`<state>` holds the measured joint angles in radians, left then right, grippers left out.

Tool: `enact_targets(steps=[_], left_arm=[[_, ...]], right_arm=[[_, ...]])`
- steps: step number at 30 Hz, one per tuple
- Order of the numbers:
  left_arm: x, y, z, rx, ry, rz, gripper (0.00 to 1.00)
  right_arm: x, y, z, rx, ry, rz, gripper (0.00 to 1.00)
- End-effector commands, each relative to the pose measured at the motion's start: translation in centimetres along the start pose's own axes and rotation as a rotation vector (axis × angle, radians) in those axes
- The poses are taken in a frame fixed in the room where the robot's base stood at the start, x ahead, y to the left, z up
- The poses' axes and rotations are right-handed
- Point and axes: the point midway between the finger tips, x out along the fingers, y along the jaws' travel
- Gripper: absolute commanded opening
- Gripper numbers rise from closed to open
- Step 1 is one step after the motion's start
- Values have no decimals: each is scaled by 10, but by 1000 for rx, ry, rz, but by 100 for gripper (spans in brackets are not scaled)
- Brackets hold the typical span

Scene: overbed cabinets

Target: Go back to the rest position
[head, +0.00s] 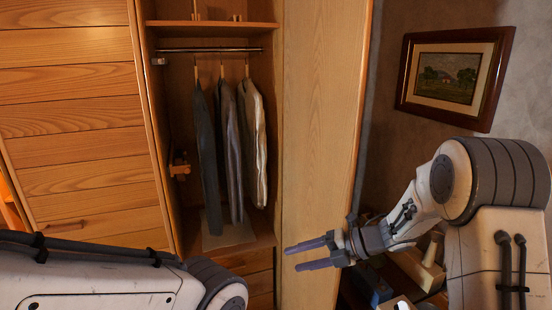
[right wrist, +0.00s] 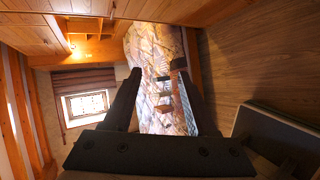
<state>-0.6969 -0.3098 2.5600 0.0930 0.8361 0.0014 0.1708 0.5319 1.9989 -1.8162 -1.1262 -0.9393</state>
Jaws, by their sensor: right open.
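My right gripper (head: 308,254) is open and empty in the head view, in front of the lower part of the open wardrobe door (head: 318,120). Its two fingers point left, apart from each other. In the right wrist view the gripper (right wrist: 158,85) shows two dark, spread fingers with nothing between them. My left arm enters at the lower left of the head view, and its gripper is out of view. The open wardrobe (head: 220,150) holds several garments (head: 228,150) hanging from a rail (head: 210,50).
A closed slatted wooden door (head: 75,110) is on the left. A framed picture (head: 452,78) hangs on the right wall. Objects on a surface (head: 415,268) stand behind my right arm. The right wrist view shows a window (right wrist: 86,106), a patterned bed cover (right wrist: 150,45) and wooden floor (right wrist: 240,60).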

Motion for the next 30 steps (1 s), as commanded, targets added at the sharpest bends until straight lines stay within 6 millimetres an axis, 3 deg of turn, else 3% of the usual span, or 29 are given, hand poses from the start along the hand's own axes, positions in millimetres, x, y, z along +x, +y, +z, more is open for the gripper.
enact_targets(steps=[1, 5, 8, 10, 14, 18, 21, 24, 27, 30], left_arm=[[1, 0, 0, 0, 0, 0, 50], [2, 0, 0, 0, 0, 0, 50], [3, 0, 0, 0, 0, 0, 50], [3, 0, 0, 0, 0, 0, 50], [4, 0, 0, 0, 0, 0, 50], [6, 0, 0, 0, 0, 0, 50], [6, 0, 0, 0, 0, 0, 50], [6, 0, 0, 0, 0, 0, 50], [6, 0, 0, 0, 0, 0, 50], [6, 0, 0, 0, 0, 0, 50]], right_arm=[[12, 20, 11, 60, -109, -25, 57], [20, 50, 32, 312, -401, -62, 57], [14, 59, 28, 557, -596, -75, 57], [7, 58, 13, 750, -712, -84, 57], [-9, 41, -42, 1141, -880, -126, 57], [-25, 13, -135, 1574, -999, -240, 57], [-34, -2, -198, 1805, -1040, -352, 57], [-41, -9, -246, 1961, -1063, -457, 57], [-47, -12, -277, 2050, -1075, -532, 57], [-52, -14, -290, 2091, -1081, -571, 57]])
